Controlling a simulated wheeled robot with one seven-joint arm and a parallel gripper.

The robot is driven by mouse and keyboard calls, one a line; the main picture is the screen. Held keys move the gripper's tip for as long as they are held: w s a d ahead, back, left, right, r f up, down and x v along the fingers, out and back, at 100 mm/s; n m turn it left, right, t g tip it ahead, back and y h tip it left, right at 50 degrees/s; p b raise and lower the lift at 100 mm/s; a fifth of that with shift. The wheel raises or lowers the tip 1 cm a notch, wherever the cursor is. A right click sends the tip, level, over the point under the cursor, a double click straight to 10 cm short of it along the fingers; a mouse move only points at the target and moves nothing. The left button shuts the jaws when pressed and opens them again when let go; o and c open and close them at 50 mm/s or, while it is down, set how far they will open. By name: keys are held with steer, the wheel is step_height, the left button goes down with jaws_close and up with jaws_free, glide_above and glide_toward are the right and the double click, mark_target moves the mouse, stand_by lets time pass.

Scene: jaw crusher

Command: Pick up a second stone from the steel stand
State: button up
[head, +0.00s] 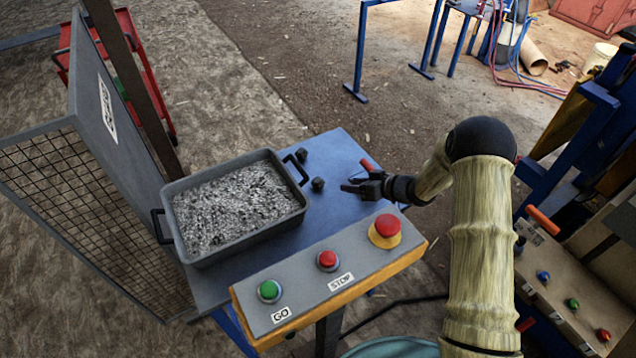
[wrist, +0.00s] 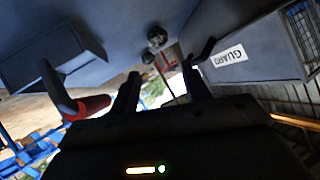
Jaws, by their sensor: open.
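Two small dark stones lie on the blue-grey top of the steel stand (head: 340,150). The farther stone (head: 302,155) is beside the tray's handle, and the nearer stone (head: 318,184) is closer to my gripper (head: 352,187). My gripper is open and empty, to the right of the nearer stone and apart from it. In the wrist view both stones show beyond the fingers (wrist: 160,85): one dark stone (wrist: 156,37) and one smaller-looking stone (wrist: 148,57). Which stone is which there is hard to tell.
A grey tray (head: 250,237) of gravel stands left of the stones. A sloped control box (head: 300,285) with green and red buttons borders the stand's front. A red-gripped lever (head: 368,164) is just behind my gripper. A guard panel (head: 125,130) rises at left.

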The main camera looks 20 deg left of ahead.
mark_target(322, 184)
steer(key=p+x, duration=0.1)
steer(key=x, duration=0.7)
steer(key=shift+w+f, duration=0.15)
steer(key=shift+a+p, duration=0.15)
steer(key=shift+p, duration=0.15)
steer(key=shift+f+p+x, duration=0.2)
steer(key=shift+p+x, duration=0.65)
steer(key=shift+x, duration=1.5)
steer(key=shift+f, duration=0.1)
steer(key=shift+s+f, duration=0.1)
steer(key=shift+s, duration=0.2)
